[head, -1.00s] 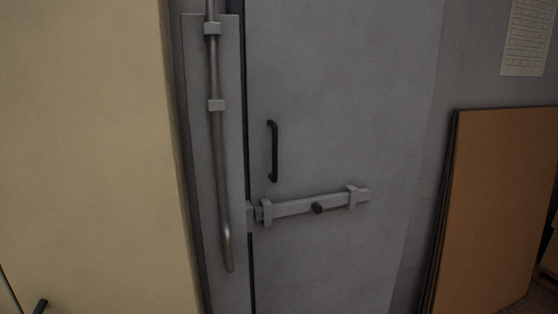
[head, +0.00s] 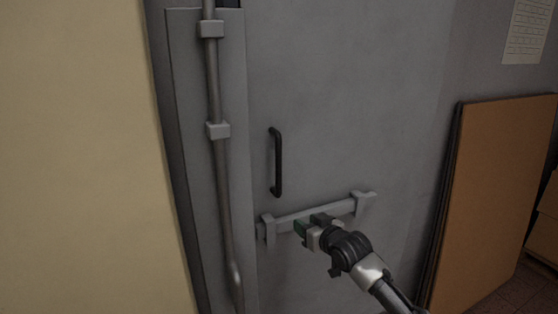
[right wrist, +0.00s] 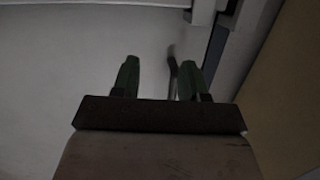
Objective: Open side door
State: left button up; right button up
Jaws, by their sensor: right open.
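The grey side door (head: 345,110) fills the middle of the head view and looks shut against the narrow left panel (head: 192,150). It has a black upright pull handle (head: 277,162) and, below it, a flat horizontal slide bolt (head: 338,208) in two brackets. My right gripper (head: 306,225) is in front of the bolt, over the place of its dark knob, which is hidden. In the right wrist view its two green fingers (right wrist: 158,78) stand apart, with a thin dark thing near the right finger; I cannot tell what it is. My left gripper is out of view.
A long vertical rod (head: 214,90) in brackets runs down the left panel. A cream surface (head: 80,150) stands close at the left. Brown boards (head: 495,200) lean on the wall at the right. A paper sheet (head: 525,30) hangs above them.

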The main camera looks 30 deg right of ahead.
jog(key=n+t+y, duration=0.1)
jog(key=t+y, duration=0.1)
send_near(280, 166)
jog(key=p, duration=0.1)
jog(key=w+p, duration=0.1)
jog(key=w, duration=0.2)
jog(key=w+a+p, duration=0.1)
jog(key=w, duration=0.2)
jog(key=w+p, duration=0.1)
jog(key=w, duration=0.2)
jog(key=shift+w+a, duration=0.2)
jog(key=shift+w, duration=0.15)
jog(key=shift+w+p, duration=0.35)
jog(key=shift+w, duration=0.15)
jog(key=shift+a, duration=0.1)
grip_shut()
